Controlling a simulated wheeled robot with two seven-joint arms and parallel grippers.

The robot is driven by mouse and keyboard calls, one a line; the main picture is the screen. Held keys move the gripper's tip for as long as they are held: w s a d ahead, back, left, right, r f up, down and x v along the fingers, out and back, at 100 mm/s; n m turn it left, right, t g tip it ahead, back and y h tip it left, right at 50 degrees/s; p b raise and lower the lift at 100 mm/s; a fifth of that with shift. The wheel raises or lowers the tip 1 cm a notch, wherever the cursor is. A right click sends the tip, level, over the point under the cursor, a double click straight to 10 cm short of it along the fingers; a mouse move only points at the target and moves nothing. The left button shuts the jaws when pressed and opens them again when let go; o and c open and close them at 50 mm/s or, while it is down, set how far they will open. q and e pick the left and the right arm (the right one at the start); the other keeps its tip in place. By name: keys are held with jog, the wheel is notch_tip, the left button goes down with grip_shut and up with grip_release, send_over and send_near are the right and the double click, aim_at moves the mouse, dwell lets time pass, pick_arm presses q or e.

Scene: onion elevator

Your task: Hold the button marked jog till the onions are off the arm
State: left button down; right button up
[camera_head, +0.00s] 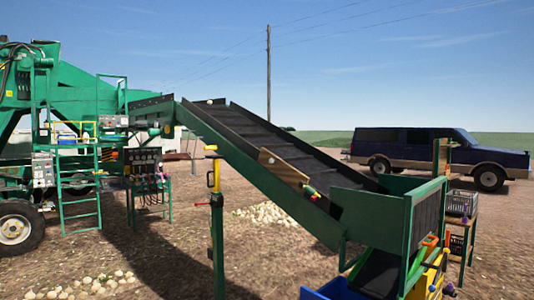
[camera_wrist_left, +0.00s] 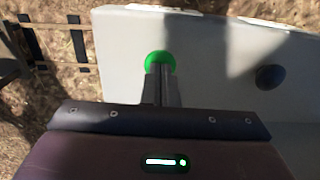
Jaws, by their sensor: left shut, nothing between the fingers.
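The elevator arm (camera_head: 262,172), a long green frame with a dark belt, slopes down from the green machine at left to the lower right in the head view. One pale round thing like an onion (camera_head: 210,102) shows at its upper end; the side wall hides part of the belt. In the left wrist view, my left gripper (camera_wrist_left: 161,70) is shut and empty, its fingertips over a round green button (camera_wrist_left: 160,57) on a pale grey panel (camera_wrist_left: 215,45). I cannot tell whether they press it, and no jog marking is readable. My right gripper is in neither view.
A dark round knob or button (camera_wrist_left: 270,76) sits right of the green one. A yellow-topped post (camera_head: 216,215) stands before the arm. A dark vehicle (camera_head: 430,150) is parked behind.

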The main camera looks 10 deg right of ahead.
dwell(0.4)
pick_arm(q)
notch_tip(320, 180, up, 3)
jog(key=p, duration=0.3)
jog(key=shift+r+p, duration=0.2)
jog(key=shift+p, duration=0.1)
notch_tip(320, 180, up, 3)
jog(key=shift+f+b, duration=0.1)
jog(key=shift+b, duration=0.45)
jog(key=shift+r, duration=0.4)
jog(key=shift+s+f, duration=0.1)
